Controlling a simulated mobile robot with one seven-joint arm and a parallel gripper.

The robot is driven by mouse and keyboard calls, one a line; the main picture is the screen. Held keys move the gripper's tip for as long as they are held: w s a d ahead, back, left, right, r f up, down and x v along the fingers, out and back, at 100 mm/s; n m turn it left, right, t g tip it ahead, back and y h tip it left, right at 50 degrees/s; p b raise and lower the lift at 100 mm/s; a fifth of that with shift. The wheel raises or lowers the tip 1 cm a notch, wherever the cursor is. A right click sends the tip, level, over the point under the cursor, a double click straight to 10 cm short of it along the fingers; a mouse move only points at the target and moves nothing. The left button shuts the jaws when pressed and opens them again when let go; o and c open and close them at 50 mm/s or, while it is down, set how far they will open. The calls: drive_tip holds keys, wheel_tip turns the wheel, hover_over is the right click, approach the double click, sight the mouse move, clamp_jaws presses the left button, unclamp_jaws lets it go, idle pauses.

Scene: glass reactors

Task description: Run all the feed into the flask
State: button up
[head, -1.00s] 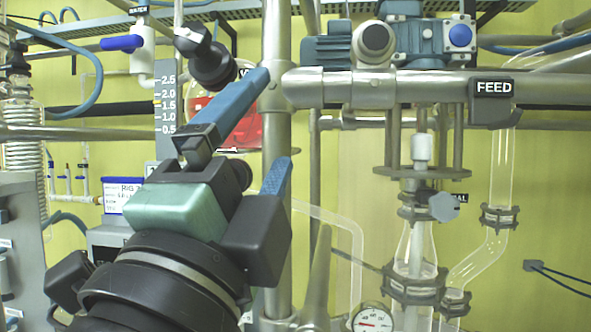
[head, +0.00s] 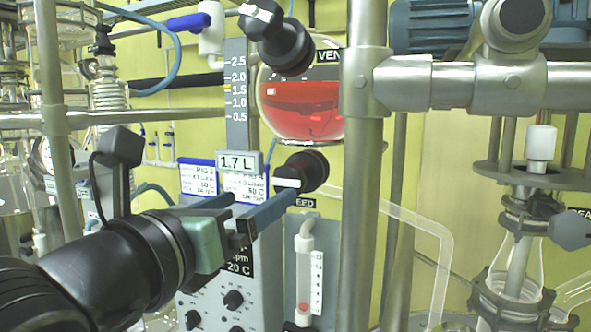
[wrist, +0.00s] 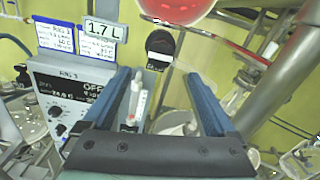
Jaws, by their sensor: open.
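A round glass vessel (head: 300,108) holds red liquid up to about its middle, beside a grey scale strip (head: 236,100) marked 0.5 to 2.5. Below the vessel is a black valve knob (head: 306,168) with a white mark; a partly hidden label (head: 303,203) under it reads "EED". My gripper (head: 268,197) is open and empty, with its blue fingers pointing toward this knob. In the wrist view the knob (wrist: 160,44) lies just beyond and between the fingertips (wrist: 160,76), apparently not touched. I cannot tell which vessel is the receiving flask.
A second black knob (head: 275,35) is above the vessel beside a VENT label. A "1.7 L" sign (head: 238,163) and a control box (head: 222,290) stand behind my gripper. A small gauge tube (head: 304,275) is below the knob. A thick steel post (head: 362,200) rises at right.

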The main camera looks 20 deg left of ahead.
sight(286, 183)
drive_tip(key=w+p, duration=0.2)
drive_tip(key=w, duration=0.2)
drive_tip(key=w+p, duration=0.3)
drive_tip(key=w, duration=0.2)
drive_tip(key=shift+w+d+r+p, duration=0.1)
drive_tip(key=shift+d+r+p, duration=0.1)
drive_tip(key=shift+p, duration=0.1)
drive_tip(key=shift+w+f, duration=0.15)
drive_tip(key=shift+w, duration=0.45)
drive_tip(key=shift+c, duration=0.4)
drive_tip(key=c, duration=1.3)
drive_tip(key=shift+f+n+b, duration=0.1)
drive_tip(key=shift+n+b, duration=0.3)
drive_tip(key=shift+b, duration=0.1)
